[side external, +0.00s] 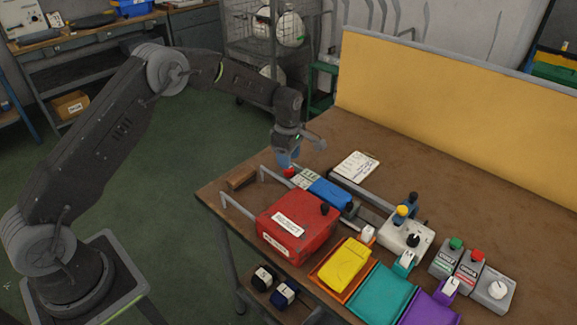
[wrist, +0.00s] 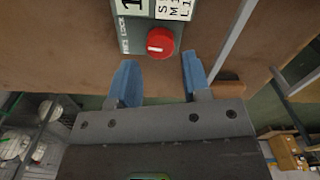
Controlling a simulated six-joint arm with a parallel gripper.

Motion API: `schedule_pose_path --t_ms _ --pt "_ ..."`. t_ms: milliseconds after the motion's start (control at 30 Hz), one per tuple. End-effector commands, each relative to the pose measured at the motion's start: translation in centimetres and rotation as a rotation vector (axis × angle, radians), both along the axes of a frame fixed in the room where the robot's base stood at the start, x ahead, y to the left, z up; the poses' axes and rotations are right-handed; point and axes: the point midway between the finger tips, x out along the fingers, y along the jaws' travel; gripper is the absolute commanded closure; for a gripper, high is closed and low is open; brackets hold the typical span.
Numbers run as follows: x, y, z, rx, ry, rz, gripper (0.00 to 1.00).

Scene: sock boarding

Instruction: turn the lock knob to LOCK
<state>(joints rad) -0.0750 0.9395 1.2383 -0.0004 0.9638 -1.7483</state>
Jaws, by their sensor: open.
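The red lock knob (wrist: 160,42) sits on the end of a grey-green panel (wrist: 137,33) in the wrist view, beside printing that includes LOCK. A small pale mark shows on the knob's face, towards its lower left. In the side view the knob (side external: 289,172) is a small red spot at the near end of a labelled unit (side external: 304,180). My gripper (wrist: 160,76) is open and empty, with its blue fingers spread. In the wrist view the knob lies just beyond the fingertips, roughly in line with the gap. My gripper (side external: 284,160) appears just above the knob; contact cannot be told.
A blue block (side external: 330,193) lies right of the labelled unit. A red box (side external: 297,224) and grey rails (side external: 237,207) stand in front. A notepad (side external: 357,165) lies behind. Trays and button boxes fill the right. The table's back middle is clear.

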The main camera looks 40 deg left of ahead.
Motion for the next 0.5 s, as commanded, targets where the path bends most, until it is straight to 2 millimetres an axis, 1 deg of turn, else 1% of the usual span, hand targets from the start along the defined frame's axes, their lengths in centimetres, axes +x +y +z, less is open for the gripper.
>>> schedule_pose_path --t_ms 33,100,200,333,500 --pt "-0.1 0.0 -1.0 0.0 0.004 0.0 0.56" --pt "-0.1 0.0 -1.9 -0.001 0.002 0.0 0.56" --pt "0.0 0.0 -2.9 0.0 0.001 -0.001 0.56" --pt "0.0 0.0 -3.6 0.0 0.0 -0.001 0.56" --pt "0.0 0.0 -3.7 0.0 -0.001 -0.001 0.56"
